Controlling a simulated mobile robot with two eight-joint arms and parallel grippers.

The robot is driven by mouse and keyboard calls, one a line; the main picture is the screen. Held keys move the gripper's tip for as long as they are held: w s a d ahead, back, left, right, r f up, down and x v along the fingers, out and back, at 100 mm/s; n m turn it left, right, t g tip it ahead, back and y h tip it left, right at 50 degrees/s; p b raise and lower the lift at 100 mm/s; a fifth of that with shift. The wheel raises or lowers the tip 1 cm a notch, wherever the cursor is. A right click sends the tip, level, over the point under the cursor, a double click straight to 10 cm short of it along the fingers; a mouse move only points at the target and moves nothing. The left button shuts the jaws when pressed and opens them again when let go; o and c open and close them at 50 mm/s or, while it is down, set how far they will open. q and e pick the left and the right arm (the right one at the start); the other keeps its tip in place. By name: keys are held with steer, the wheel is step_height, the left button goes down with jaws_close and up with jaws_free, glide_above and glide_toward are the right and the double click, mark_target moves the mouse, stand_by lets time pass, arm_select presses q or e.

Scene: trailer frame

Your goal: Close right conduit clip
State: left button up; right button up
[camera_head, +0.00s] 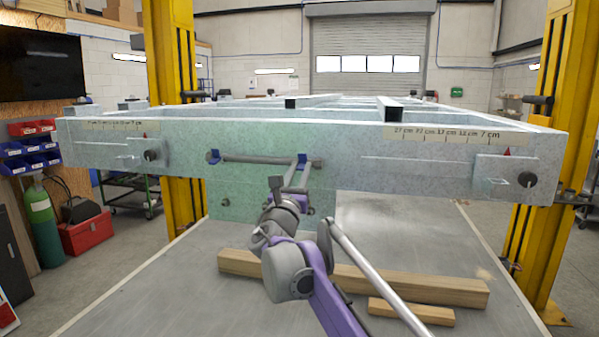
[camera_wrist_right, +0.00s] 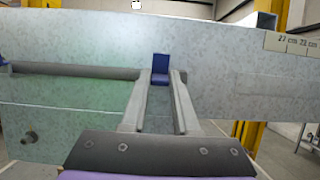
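The right conduit clip (camera_wrist_right: 160,66) is a small blue piece on the green-tinted face of the trailer frame. In the wrist view, it shows between and just beyond my right gripper's fingertips (camera_wrist_right: 161,76). Its upper part stands above the level of the grey conduit (camera_wrist_right: 75,70); whether it is latched I cannot tell. The fingers are apart, and no grip on the clip shows. In the head view, my right gripper (camera_head: 295,165) reaches up to the right part of the conduit (camera_head: 255,160) and partly hides the clip. My left gripper is not in view.
A blue left clip (camera_head: 213,157) is at the conduit's left end. The galvanised frame (camera_head: 420,150) spans the view, with a latch plate (camera_head: 512,180) at its right. Wooden beams (camera_head: 440,285) lie on the grey table (camera_head: 150,285) below. Yellow posts (camera_head: 565,130) flank the frame.

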jaws_close()
steer(key=shift+r, duration=0.2)
steer(key=shift+s+r+g+y+p, duration=0.1)
steer(key=shift+r+g+y+p, duration=0.3)
steer(key=shift+r+g+p, duration=0.45)
steer(key=shift+f+g+p, duration=0.1)
steer(key=shift+g+p, duration=0.25)
steer(key=shift+g, duration=0.2)
steer(key=shift+g+y, duration=0.3)
steer(key=shift+g, duration=0.4)
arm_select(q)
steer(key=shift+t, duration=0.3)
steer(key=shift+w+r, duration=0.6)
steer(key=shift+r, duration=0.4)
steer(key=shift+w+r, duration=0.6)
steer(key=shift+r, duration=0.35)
arm_select(e)
steer(key=shift+r+g, duration=0.2)
steer(key=shift+g, duration=0.4)
steer(key=shift+f, duration=0.1)
